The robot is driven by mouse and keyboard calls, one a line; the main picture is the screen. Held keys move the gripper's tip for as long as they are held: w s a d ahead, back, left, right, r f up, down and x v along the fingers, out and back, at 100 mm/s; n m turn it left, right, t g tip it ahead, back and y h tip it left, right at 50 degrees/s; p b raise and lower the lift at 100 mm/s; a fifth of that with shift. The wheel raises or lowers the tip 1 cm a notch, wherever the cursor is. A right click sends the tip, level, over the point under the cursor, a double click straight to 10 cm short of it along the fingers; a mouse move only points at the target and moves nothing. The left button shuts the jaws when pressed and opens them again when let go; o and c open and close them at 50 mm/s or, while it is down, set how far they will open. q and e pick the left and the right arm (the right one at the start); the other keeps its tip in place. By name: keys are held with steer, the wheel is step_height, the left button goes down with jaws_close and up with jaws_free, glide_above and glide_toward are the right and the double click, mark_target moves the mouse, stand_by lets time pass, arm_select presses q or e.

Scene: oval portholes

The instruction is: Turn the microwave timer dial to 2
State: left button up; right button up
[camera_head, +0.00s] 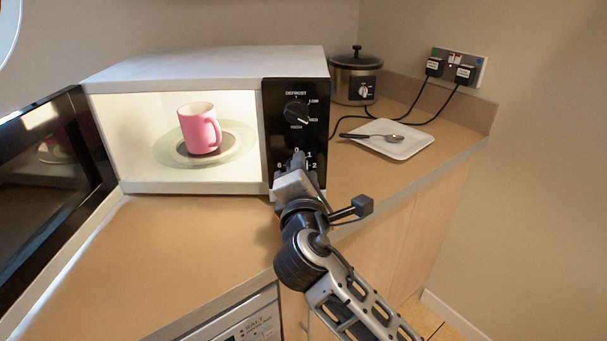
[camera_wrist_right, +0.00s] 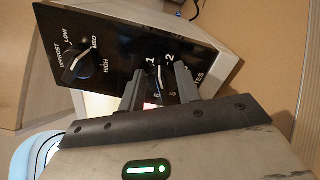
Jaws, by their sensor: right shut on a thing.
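The microwave (camera_head: 200,66) is white with a black control panel (camera_head: 273,135) on its right side. The lower timer dial is almost wholly covered by my right gripper (camera_head: 297,162) in the head view; the numbers 0, 1, 2 and 6 show around it. In the right wrist view, my right gripper (camera_wrist_right: 159,82) has its two dark fingers on either side of the timer dial, shut on it, with 1 and 2 just above. The upper power dial (camera_head: 297,112) is free and also shows in the wrist view (camera_wrist_right: 76,66). My left gripper is out of view.
The microwave door (camera_head: 50,170) stands open at the left. A slow cooker (camera_head: 355,82), a white plate (camera_head: 400,147) with a spoon (camera_head: 375,136), and cables lie right. The counter in front is clear.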

arm_select(q)
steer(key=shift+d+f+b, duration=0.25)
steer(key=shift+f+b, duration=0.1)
steer(key=shift+b, duration=0.6)
arm_select(e)
steer(key=m, duration=0.2)
steer(key=f+m, duration=0.1)
steer(key=m, duration=0.2)
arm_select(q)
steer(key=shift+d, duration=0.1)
arm_select(e)
steer(key=shift+m, duration=0.3)
steer(key=o, duration=1)
steer(key=shift+c, duration=0.2)
steer(key=shift+d+r, duration=0.1)
steer(key=shift+r, duration=0.05)
